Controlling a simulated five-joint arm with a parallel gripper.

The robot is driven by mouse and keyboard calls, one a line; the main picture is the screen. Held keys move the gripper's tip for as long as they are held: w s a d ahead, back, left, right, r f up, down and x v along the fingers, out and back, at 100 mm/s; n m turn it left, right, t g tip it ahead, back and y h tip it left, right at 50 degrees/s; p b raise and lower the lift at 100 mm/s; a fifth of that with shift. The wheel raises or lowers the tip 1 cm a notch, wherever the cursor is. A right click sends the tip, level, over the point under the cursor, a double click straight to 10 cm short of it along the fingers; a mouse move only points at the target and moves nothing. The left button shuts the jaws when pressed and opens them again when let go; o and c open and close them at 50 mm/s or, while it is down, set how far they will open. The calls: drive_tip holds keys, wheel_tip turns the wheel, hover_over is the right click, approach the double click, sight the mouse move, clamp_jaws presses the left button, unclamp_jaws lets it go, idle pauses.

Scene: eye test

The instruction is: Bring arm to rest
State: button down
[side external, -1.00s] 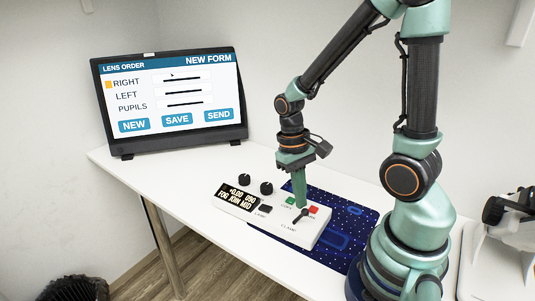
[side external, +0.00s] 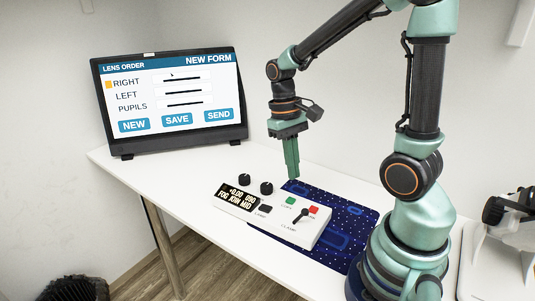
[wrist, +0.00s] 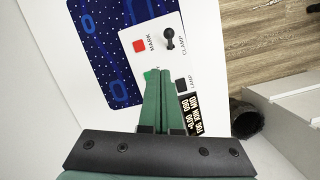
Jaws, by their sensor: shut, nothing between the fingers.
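My gripper (side external: 292,176) is shut and empty, pointing down above the back of the white control box (side external: 318,236). Its green fingers lie together in the wrist view (wrist: 158,74), with the box (wrist: 132,40) beyond them. The box carries a red button (side external: 313,210), a green button (side external: 291,201), a black clamp lever (side external: 300,216), a lamp switch (side external: 266,209), two black knobs and a small lit display (side external: 236,198). In the wrist view the fingers hide part of the box, and only a bit of the green button shows beside them. The fingertips look clear of the box.
A monitor (side external: 170,143) showing a lens order form stands at the back left of the white table (side external: 165,175). A dark blue patterned mat (side external: 362,218) lies under and beside the box. A white device with black parts (side external: 497,215) stands at the right. A dark bin (side external: 75,290) is on the floor.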

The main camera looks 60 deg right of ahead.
drive_tip(key=w+a+r+n+t, duration=0.1)
drive_tip(key=a+r+n+t, duration=0.3)
drive_tip(key=a+r+t, duration=0.2)
wheel_tip(320, 180, up, 4)
drive_tip(key=shift+a+r+t+h, duration=0.2)
drive_tip(key=shift+a+t+h, duration=0.1)
drive_tip(key=shift+t, duration=0.8)
